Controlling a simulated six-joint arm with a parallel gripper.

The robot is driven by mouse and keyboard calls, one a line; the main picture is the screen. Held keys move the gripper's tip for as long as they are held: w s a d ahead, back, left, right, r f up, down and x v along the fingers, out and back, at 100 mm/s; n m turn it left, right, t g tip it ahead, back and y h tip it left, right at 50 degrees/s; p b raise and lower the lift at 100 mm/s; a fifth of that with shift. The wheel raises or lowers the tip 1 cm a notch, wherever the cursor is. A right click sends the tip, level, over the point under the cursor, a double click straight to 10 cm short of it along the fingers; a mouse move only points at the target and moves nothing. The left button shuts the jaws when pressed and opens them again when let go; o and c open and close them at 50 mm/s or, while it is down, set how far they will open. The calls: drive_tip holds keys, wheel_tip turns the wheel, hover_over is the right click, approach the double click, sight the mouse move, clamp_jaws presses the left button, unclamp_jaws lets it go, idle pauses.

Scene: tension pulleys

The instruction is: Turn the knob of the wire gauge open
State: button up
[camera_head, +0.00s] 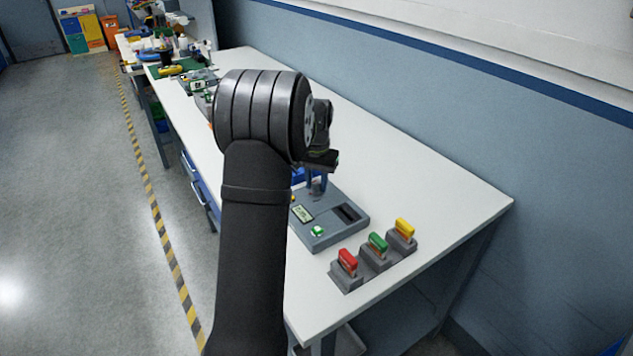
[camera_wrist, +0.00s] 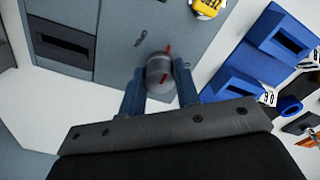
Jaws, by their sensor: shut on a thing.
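The wire gauge (camera_head: 325,235) is a flat grey unit on the white bench, with a small display, a green button and a dark slot. In the wrist view its grey top (camera_wrist: 115,30) fills the upper left. Its knob (camera_wrist: 160,72) is a round grey cap with a red pointer mark, which lies slantwise in the picture. My gripper (camera_wrist: 160,90) is shut on the knob, one blue finger on each side. In the head view my gripper (camera_head: 317,182) is down at the far part of the gauge, and my arm hides part of the unit and the knob.
Red (camera_head: 347,261), green (camera_head: 378,243) and yellow (camera_head: 404,228) handled pieces stand in grey holders near the front of the bench. Slotted blue blocks (camera_wrist: 275,40) lie to the right in the wrist view. The bench's right side (camera_head: 440,190) is clear.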

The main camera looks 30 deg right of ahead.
sight(316, 181)
drive_tip(key=n, duration=1.1)
drive_tip(key=shift+n, duration=2.1)
drive_tip(key=o, duration=1)
wheel_tip(316, 181, up, 18)
drive_tip(key=shift+f, duration=0.25)
drive_tip(key=shift+f, duration=0.1)
